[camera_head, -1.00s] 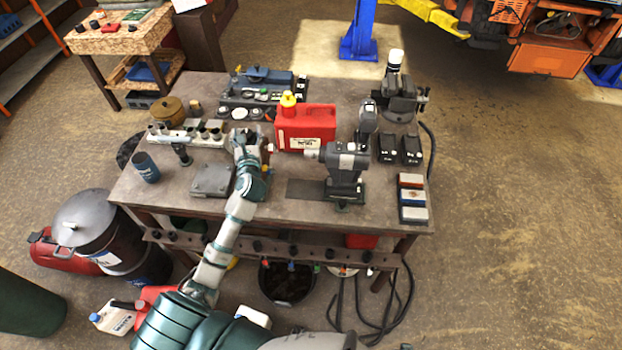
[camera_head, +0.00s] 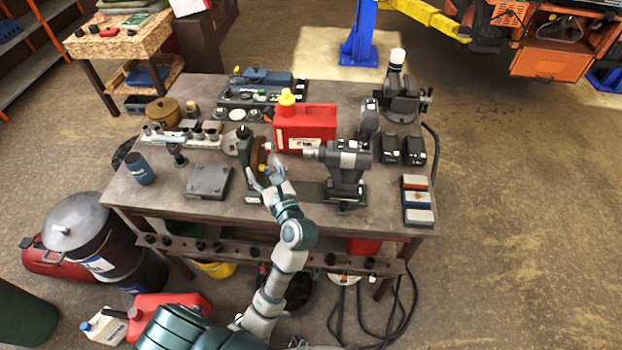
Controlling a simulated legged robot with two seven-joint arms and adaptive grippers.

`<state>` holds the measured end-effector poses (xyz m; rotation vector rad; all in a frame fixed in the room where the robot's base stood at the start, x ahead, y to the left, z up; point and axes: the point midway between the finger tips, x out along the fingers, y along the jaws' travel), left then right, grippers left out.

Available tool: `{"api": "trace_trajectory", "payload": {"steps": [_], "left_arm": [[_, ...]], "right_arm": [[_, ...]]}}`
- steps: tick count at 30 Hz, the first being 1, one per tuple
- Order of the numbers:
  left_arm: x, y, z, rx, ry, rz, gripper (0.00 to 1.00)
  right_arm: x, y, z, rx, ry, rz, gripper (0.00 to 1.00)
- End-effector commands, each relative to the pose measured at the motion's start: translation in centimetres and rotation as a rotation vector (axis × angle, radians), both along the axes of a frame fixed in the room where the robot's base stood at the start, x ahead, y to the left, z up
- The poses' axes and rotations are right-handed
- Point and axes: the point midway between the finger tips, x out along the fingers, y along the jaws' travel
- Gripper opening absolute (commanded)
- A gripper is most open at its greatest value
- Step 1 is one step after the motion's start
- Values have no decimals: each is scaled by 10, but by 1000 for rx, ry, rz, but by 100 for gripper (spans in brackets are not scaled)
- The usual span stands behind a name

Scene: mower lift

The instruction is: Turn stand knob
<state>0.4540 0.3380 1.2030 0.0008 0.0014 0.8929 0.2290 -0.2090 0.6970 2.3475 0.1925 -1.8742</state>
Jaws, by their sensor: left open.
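A dark green stand (camera_head: 245,165) with a brown disc (camera_head: 262,158) on its right side stands upright on the workbench (camera_head: 222,225). A small yellow spot shows low on the disc's side, close to my fingers; I cannot tell whether it is the stand's knob. My left gripper (camera_head: 268,175) is open just right of the stand and in front of the disc. Its fingers point toward the disc, and I cannot tell whether they touch it. They hide part of the disc's lower right side. My right gripper is not in view.
A grey drill-like tool (camera_head: 347,160) stands close on the right. A red can (camera_head: 305,128) stands behind. A grey plate (camera_head: 208,181) and a blue cup (camera_head: 143,170) are on the left. Coloured blocks (camera_head: 416,198) lie at the right edge.

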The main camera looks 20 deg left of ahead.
Motion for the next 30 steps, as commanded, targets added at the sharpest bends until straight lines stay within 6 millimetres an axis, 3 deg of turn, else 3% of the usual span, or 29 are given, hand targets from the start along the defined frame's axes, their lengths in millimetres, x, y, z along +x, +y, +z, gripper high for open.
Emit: {"api": "trace_trajectory", "payload": {"steps": [8,15,24,30], "left_arm": [[-12,-20,52,443,-29,-53,68],[-18,-62,81,863,-3,-119,68],[-21,-120,81,1284,71,-212,68],[-21,-138,74,1415,102,-247,68]], "right_arm": [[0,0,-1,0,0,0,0],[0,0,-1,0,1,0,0],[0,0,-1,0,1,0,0],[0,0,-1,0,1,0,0]]}}
